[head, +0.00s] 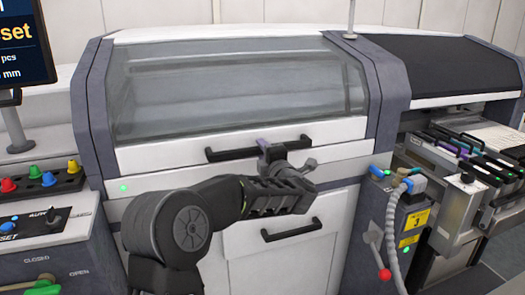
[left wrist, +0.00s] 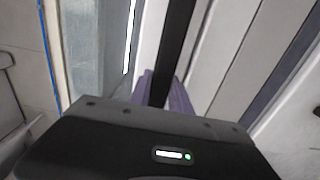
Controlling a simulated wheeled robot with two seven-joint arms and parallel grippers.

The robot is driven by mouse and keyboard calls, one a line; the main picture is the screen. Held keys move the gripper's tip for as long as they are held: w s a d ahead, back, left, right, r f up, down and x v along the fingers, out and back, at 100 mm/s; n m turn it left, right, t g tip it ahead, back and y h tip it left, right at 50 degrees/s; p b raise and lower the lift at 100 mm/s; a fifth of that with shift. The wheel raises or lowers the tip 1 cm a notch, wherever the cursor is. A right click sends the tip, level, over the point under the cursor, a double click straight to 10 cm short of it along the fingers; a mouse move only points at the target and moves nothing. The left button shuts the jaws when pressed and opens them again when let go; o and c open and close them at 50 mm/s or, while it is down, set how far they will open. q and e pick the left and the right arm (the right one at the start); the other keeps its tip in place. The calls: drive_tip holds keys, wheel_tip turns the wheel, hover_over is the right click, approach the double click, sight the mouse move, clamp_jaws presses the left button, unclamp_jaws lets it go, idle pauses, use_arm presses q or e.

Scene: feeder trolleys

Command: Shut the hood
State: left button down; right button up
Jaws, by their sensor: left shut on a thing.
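The hood (head: 225,90) is a clear window in a white frame on the machine in the middle of the head view. It is down, its lower edge close above the white front panel; I cannot tell whether a small gap is left. Its black bar handle (head: 228,152) runs across the lower frame. My left gripper (head: 267,152) is shut on this handle, near the middle. In the left wrist view the black handle (left wrist: 177,45) passes between the purple fingers of my left gripper (left wrist: 165,92). My right gripper is not in view.
A drawer with a black handle (head: 291,230) is below the hood. A control panel with coloured knobs (head: 42,175) is at the left, under a screen (head: 25,45). A grey post with a blue-capped hose (head: 410,185) and several feeders (head: 460,150) stand at the right.

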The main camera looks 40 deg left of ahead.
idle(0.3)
use_arm(q)
drive_tip(key=shift+d+r+p, duration=0.1)
drive_tip(key=shift+r+p, duration=0.15)
drive_tip(key=shift+p, duration=0.1)
drive_tip(key=s+d+r+p, duration=0.2)
drive_tip(key=d+r+p, duration=0.1)
drive_tip(key=r, duration=0.4)
drive_tip(key=shift+s+g+h+p, duration=0.15)
drive_tip(key=shift+g+h+p, duration=0.2)
drive_tip(key=shift+p, duration=0.55)
drive_tip(key=c, duration=1.2)
unclamp_jaws()
drive_tip(key=shift+d, duration=0.15)
